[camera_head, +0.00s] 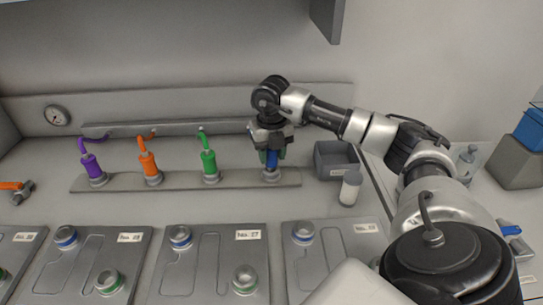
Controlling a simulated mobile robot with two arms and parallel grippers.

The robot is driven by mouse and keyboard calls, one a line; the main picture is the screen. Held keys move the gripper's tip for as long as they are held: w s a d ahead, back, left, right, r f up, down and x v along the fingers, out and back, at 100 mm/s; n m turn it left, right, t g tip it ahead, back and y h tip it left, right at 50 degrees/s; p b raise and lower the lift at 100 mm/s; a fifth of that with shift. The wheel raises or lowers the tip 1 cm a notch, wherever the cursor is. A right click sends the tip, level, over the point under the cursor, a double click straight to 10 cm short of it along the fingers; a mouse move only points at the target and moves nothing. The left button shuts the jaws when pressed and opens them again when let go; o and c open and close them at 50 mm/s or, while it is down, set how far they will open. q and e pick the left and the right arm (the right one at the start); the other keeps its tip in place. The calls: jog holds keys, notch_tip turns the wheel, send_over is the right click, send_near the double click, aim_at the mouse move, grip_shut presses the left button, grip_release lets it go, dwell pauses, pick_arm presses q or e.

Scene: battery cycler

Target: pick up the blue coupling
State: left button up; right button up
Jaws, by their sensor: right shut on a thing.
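The blue coupling (272,159) stands upright at the right end of the grey holder strip (125,184). My right gripper (270,150) comes down on it from above and is shut on it. The gripper hides the coupling's upper part. Its lower end is at or just above its seat on the strip; I cannot tell if it has lifted. Purple (92,166), orange (149,163) and green (209,160) couplings stand in the same strip to the left. My left gripper is not in view.
A grey bin (336,160) and a white bottle (350,187) stand close to the right of the gripper. An orange-handled valve (20,190) is at far left.

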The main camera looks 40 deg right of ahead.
jog(key=r, duration=0.3)
jog(key=shift+s+d+b, duration=0.15)
jog(key=shift+s+b, duration=0.1)
jog(key=shift+b, duration=0.05)
jog(key=s+d+r+b, duration=0.2)
jog(key=s+r, duration=0.4)
jog(key=s, duration=0.4)
jog(key=shift+s+d+r, duration=0.3)
jog(key=shift+s+d, duration=0.1)
jog(key=shift+d, duration=0.05)
jog(key=o, duration=0.4)
jog(key=c, duration=0.5)
jog(key=shift+r+p, duration=2.2)
jog(key=shift+r, duration=0.3)
